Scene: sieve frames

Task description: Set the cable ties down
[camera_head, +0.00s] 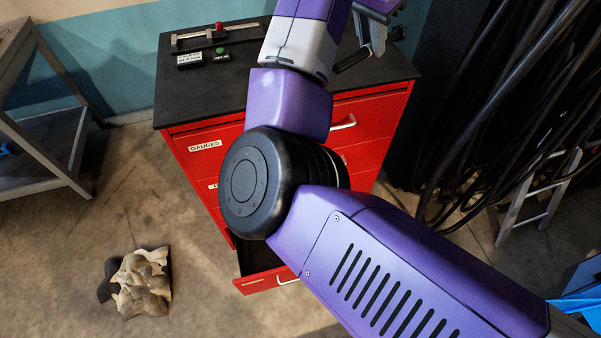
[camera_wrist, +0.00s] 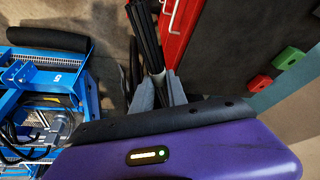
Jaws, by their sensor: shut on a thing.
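My gripper (camera_wrist: 160,88) is shut on a bundle of black cable ties (camera_wrist: 146,36) in the wrist view. The long thin strips stick out beyond the fingertips, beside the red side of the cabinet. In the head view my gripper (camera_head: 374,42) is at the back right of the cabinet's black top, partly hidden by my purple arm. A short dark piece (camera_head: 352,60) shows beside it, probably part of the cable ties. I cannot tell from these views whether the bundle touches any surface.
The red drawer cabinet (camera_head: 197,160) has a black top (camera_head: 190,95) bearing a caliper-like tool (camera_head: 218,34), a dark labelled block (camera_head: 190,60) and a green-topped piece (camera_head: 221,54). A low drawer (camera_head: 266,281) stands open. Crumpled cloth (camera_head: 142,283) lies on the floor. Black cables (camera_head: 490,100) hang right.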

